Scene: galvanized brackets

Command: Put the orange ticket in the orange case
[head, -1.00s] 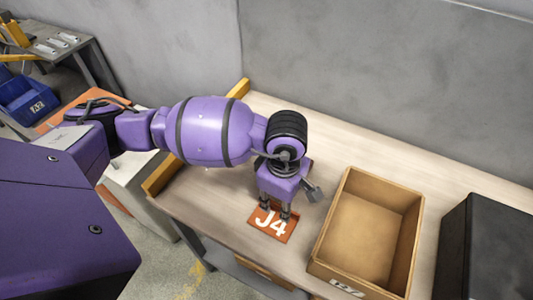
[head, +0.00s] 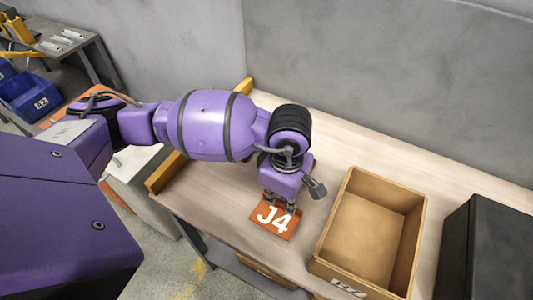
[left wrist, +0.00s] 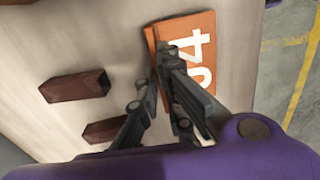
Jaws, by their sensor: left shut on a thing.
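Whether the ticket is clear of the table is hard to tell. An open tan-orange box (head: 320,246), with a white label on its front, stands to the right of the gripper. It looks empty. No other orange case is clearly seen.
A black case (head: 485,250) stands at the far right. Two dark brown blocks (left wrist: 75,86) lie on the table in the left wrist view. Yellow edging (head: 165,175) runs along the table's left side. Grey walls close off the back. Blue bins (head: 33,97) are far left.

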